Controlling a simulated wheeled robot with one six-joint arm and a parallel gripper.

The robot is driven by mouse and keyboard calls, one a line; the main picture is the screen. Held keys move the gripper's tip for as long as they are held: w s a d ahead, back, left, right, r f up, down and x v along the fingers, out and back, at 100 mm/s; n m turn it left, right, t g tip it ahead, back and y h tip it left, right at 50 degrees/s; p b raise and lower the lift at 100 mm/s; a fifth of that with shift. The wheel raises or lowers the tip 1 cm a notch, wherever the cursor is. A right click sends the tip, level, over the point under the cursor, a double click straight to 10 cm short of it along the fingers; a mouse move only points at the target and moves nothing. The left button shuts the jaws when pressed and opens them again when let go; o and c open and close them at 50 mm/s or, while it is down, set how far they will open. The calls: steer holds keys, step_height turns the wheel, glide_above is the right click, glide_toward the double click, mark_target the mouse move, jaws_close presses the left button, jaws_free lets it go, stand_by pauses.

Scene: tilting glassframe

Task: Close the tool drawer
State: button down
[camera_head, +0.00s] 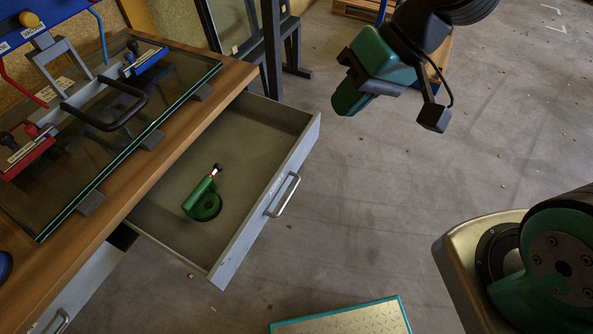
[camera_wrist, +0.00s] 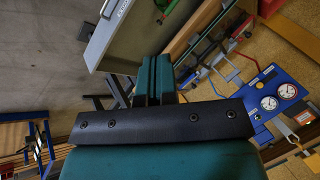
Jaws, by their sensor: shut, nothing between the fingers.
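The tool drawer (camera_head: 265,200) is a grey drawer pulled well out from under the wooden workbench. Its front panel carries a silver bar handle (camera_head: 284,195). A green tool (camera_head: 203,203) with a round base lies inside on the drawer floor. In the wrist view the drawer's grey front (camera_wrist: 103,36) shows at the upper left, tilted. My gripper (camera_head: 350,98) is shut and empty, above the floor, up and to the right of the drawer front and apart from it. Its green fingers also show together in the wrist view (camera_wrist: 153,78).
The workbench (camera_head: 180,130) bears a glass pane (camera_head: 90,180) with a clamping lifter on it. A second drawer (camera_head: 85,285) below has its own handle. A teal-edged platform (camera_head: 345,320) lies at the bottom. The floor (camera_head: 370,210) in front of the drawer is clear.

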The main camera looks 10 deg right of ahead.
steer(key=w+d+f+m+t+y+b, duration=0.1)
steer(key=w+d+f+m+b, duration=0.2)
steer(key=f, duration=0.7)
steer(key=w+f+m+t+y+b, duration=0.1)
steer(key=w+f+m+t+b, duration=0.2)
steer(key=w+f, duration=0.5)
steer(key=m+t+h+b, duration=0.1)
steer(key=m+b, duration=0.4)
glide_toward(297, 160)
step_height(297, 160, down, 5)
steer(key=w+a, duration=0.1)
steer(key=w+a+p, duration=0.1)
steer(key=shift+a+r, duration=0.2)
steer(key=shift+a, duration=0.15)
steer(key=shift+w+a, duration=0.45)
steer(key=shift+a, duration=0.1)
steer(key=shift+w, duration=0.1)
